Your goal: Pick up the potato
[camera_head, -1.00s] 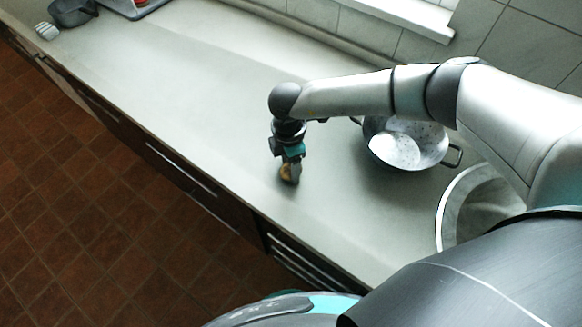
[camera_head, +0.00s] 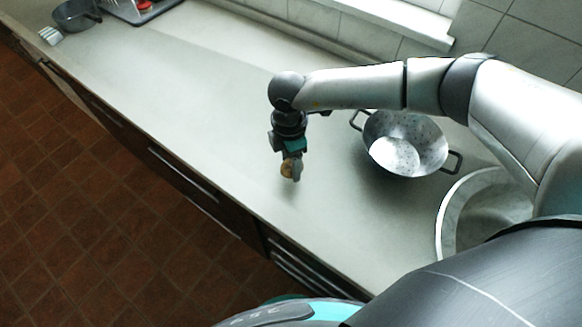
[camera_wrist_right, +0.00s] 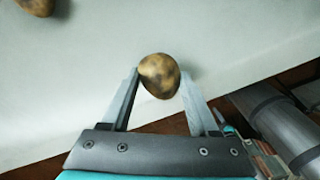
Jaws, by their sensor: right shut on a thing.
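The potato (camera_head: 286,168) is a small brown, mottled lump between the fingers of my right gripper (camera_head: 291,172). In the right wrist view the potato (camera_wrist_right: 159,76) sits at the fingertips of the right gripper (camera_wrist_right: 160,88), with a finger against each side. The right gripper is shut on it and points down over the grey countertop (camera_head: 215,130), seemingly a little above it. My left gripper is not in view.
A metal colander (camera_head: 432,150) with two handles stands right of the gripper, beside a round sink basin (camera_head: 450,215). A second brown, potato-like thing (camera_wrist_right: 38,5) shows at the wrist view's top left. A dark pan (camera_head: 75,14) is far left. The middle counter is clear.

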